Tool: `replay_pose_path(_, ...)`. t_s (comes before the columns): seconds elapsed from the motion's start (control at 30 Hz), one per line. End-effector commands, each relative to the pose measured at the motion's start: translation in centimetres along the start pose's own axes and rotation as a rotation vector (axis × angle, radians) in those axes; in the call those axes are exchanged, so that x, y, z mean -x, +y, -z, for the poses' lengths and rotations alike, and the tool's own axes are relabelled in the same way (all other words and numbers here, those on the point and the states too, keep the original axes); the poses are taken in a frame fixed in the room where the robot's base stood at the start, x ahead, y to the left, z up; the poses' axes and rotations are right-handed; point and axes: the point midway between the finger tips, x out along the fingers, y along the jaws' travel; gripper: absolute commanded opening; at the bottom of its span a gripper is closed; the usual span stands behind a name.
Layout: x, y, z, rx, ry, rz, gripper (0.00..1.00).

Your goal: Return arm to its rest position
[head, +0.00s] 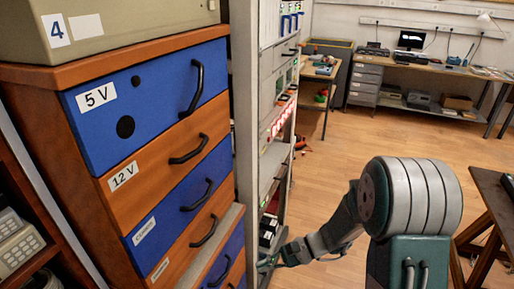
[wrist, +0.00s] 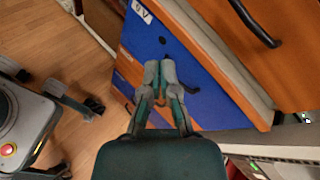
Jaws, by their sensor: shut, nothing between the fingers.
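My gripper (head: 276,261) is low in the head view, to the right of the drawer cabinet's lower part, with my arm reaching left and down to it. In the wrist view, my gripper (wrist: 160,74) has its two grey fingertips close together and holds nothing. A blue drawer front (wrist: 145,35) shows behind the fingers in that view. Whether the fingertips touch it cannot be told.
The cabinet has blue and orange drawers with black handles, among them the 5 V drawer (head: 150,92) and 12 V drawer (head: 165,160). A low blue drawer (head: 228,268) seems to stick out. A tall rack (head: 245,100) stands beside it. Wooden floor (head: 355,135) is open beyond my arm.

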Motion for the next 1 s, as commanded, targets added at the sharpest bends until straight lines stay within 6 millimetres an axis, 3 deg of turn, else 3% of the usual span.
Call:
replay_pose_path(0.1,1.2,0.5,-3.0,0.115,0.079,-0.1,0.0)
replay_pose_path(0.4,4.7,2.9,-8.6,0.387,0.311,-0.332,0.0)
replay_pose_path(1.0,13.6,7.5,-16.7,0.907,0.912,-0.702,0.0)
